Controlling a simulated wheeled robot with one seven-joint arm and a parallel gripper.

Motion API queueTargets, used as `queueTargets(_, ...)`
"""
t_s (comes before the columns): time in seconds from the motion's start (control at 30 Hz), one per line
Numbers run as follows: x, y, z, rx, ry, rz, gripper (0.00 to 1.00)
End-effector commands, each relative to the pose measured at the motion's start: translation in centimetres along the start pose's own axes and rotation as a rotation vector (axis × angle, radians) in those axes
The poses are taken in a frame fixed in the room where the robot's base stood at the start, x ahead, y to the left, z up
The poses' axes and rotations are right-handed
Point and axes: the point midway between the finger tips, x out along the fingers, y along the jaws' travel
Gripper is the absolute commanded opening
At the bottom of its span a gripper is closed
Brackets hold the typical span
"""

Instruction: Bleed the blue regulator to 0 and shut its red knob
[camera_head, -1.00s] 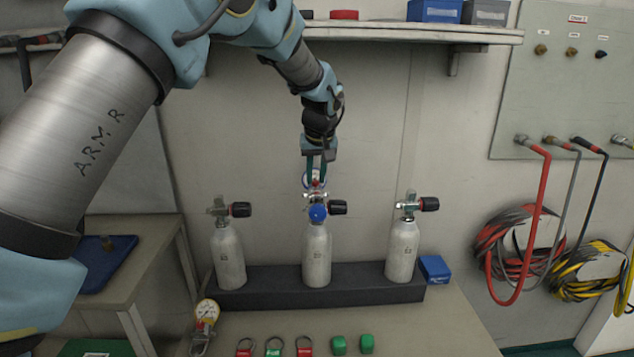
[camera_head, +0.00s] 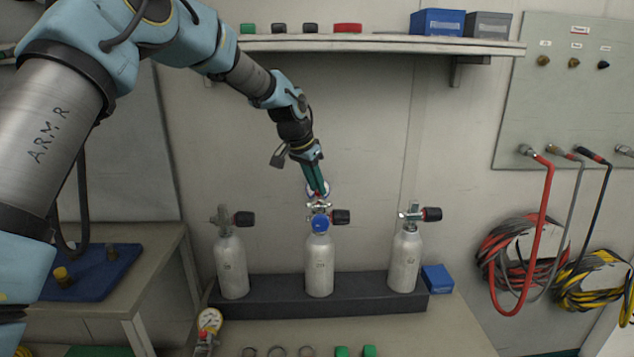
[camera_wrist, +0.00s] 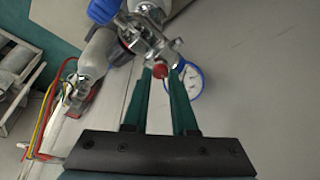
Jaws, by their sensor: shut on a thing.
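The blue regulator (camera_head: 320,224) is mounted on top of the middle grey cylinder (camera_head: 319,268), with a black handwheel (camera_head: 341,217) on its right. The wrist view shows the regulator's metal body (camera_wrist: 148,38) and blue cap (camera_wrist: 103,9) close up. Its small red knob (camera_wrist: 161,71) sits between my fingertips. A blue-rimmed gauge (camera_wrist: 197,82) is behind my right finger; its needle is too small to read.
Two similar cylinders (camera_head: 231,265) (camera_head: 405,260) stand either side in the dark rack (camera_head: 270,296). A shelf (camera_head: 380,45) runs above. A loose gauge (camera_head: 209,320) and several small fittings lie in front. Hoses (camera_head: 540,230) hang at the right.

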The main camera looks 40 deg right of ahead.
Motion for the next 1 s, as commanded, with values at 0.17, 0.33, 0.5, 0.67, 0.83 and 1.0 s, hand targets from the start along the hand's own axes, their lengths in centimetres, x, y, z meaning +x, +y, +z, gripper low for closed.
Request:
queueTargets(0.17, -0.09, -0.22, -0.01, 0.105, -0.001, 0.045, 0.0)
queueTargets(0.33, -0.07, -0.28, -0.03, 0.177, 0.0, 0.074, 0.0)
queueTargets(0.5, -0.02, -0.26, -0.03, 0.218, -0.001, 0.09, 0.0)
queueTargets(0.67, -0.01, -0.28, -0.01, 0.232, -0.001, 0.095, 0.0)
queueTargets(0.83, 0.01, -0.27, 0.0, 0.234, -0.001, 0.096, 0.0)
queueTargets(1.0, 0.02, -0.27, 0.01, 0.234, -0.002, 0.096, 0.0)
